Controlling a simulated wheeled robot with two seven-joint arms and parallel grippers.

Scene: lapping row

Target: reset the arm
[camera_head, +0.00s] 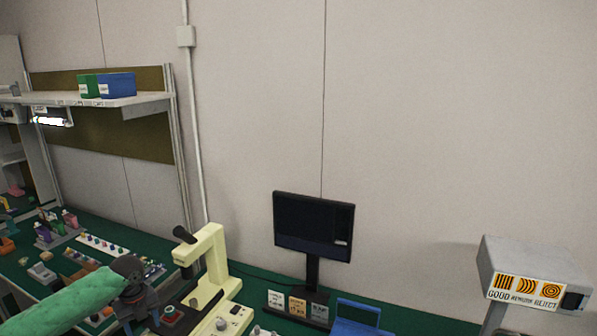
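My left arm comes in from the lower left in a green sleeve. Its dark grey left gripper (140,318) hangs over the bench, just left of a cream microscope-like instrument (212,262). The gripper is small and dark and its lower end is near the picture's bottom edge, so I cannot tell whether its fingers are apart or hold something. My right arm and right gripper are not in view.
The green bench (400,318) carries several small parts and blocks at the left. A black monitor (313,226) stands behind a blue bin (357,318). A grey box labelled GOOD REWORK REJECT (535,262) is at the right. A shelf (70,100) holds green and blue boxes.

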